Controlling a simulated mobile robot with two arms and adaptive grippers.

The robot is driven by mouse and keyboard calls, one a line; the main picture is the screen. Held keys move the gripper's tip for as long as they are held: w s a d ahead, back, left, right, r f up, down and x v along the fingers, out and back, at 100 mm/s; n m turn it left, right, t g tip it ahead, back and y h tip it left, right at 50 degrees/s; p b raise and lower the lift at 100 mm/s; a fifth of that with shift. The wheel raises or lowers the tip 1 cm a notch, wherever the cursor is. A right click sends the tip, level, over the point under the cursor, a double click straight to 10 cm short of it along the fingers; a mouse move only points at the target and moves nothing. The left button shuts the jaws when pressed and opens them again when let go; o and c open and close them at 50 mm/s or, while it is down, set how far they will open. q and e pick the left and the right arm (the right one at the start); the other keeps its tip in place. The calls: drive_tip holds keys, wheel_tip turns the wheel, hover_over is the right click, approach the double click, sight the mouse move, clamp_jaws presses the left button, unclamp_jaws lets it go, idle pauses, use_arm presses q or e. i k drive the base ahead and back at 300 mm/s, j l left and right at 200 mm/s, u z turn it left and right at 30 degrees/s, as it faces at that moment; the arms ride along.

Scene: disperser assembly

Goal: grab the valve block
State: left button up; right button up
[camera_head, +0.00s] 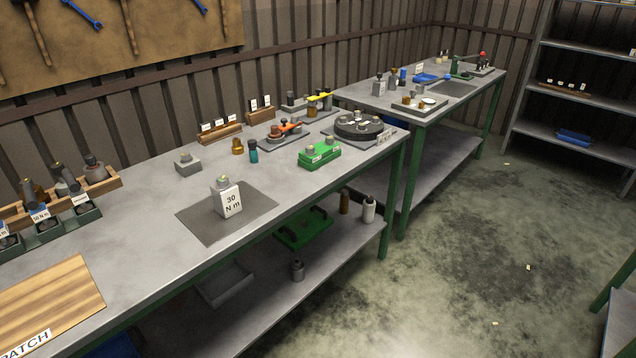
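A small grey block with a round fitting on top and a white "30 N m" card at its front (219,187) stands upright on a dark grey mat (196,226) on the near bench. Another low grey block (188,167) with a small raised top sits behind it, to the left. A green block (321,157) with light round fittings on top sits farther right, near the front edge. None is labelled as the valve block, so I cannot tell for sure which it is. Neither of my grippers is in view.
The near bench (120,205) also holds a rack of dark tools (65,180) at left, a wooden board (50,300), a brass bottle (237,146), a teal bottle (253,152) and a round dark carousel (359,127). A second bench (465,88) stands behind right.

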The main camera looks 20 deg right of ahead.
sight(227, 201)
drive_tip(key=i+j+z, duration=0.15)
drive_tip(key=j+z, duration=0.55)
drive_tip(key=j, duration=0.2)
drive_tip(key=i+j+z, duration=0.1)
drive_tip(key=j+z, duration=0.2)
drive_tip(key=j, duration=1.15)
drive_tip(key=k+u, duration=0.2)
drive_tip(key=u, duration=1)
